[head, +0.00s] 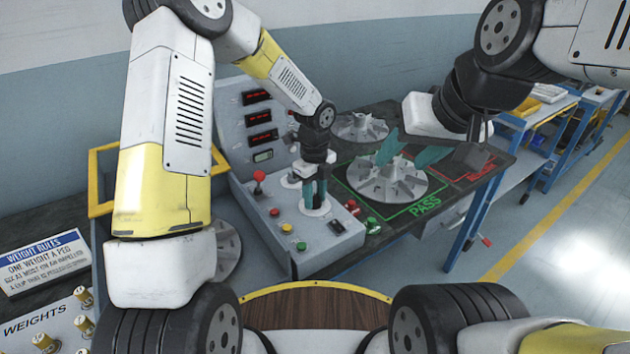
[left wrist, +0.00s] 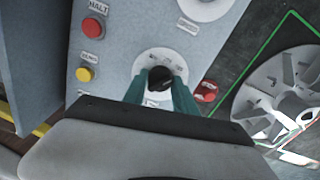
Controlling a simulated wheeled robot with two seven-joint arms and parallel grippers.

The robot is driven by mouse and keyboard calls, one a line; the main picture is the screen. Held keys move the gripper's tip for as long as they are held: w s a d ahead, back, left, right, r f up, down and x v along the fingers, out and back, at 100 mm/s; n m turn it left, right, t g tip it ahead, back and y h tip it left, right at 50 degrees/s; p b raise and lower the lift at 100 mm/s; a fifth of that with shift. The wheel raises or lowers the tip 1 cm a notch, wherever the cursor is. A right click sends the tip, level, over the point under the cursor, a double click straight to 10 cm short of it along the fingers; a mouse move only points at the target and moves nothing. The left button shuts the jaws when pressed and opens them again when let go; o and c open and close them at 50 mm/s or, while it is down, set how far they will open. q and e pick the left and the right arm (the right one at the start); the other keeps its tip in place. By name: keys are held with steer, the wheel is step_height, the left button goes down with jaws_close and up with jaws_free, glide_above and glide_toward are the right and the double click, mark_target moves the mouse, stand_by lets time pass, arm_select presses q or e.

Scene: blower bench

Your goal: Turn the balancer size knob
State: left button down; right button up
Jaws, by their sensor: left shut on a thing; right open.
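The balancer (head: 245,130) is a grey console with red displays on its upright face and controls on its sloped panel. The size knob (left wrist: 160,78) is black on a round white dial in the left wrist view. My left gripper (head: 315,204) points down at the dial, its green fingers closed on the knob; it also shows in the left wrist view (left wrist: 161,88). The fingers hide most of the knob in the head view. My right gripper (head: 423,155) is open and empty, above the impeller on the mat, away from the console.
A grey impeller (head: 388,183) sits on the green PASS area. Another impeller (head: 360,127) stands behind it. Weights (head: 83,296) stand at lower left.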

arm_select(q)
steer(key=shift+n, duration=0.4)
steer(key=n, duration=0.3)
steer(key=shift+n, duration=0.4)
steer(key=n, duration=0.3)
steer(key=shift+n, duration=0.3)
steer(key=n, duration=0.3)
steer(key=shift+n, duration=2.4)
steer(key=c, duration=1)
jaws_free()
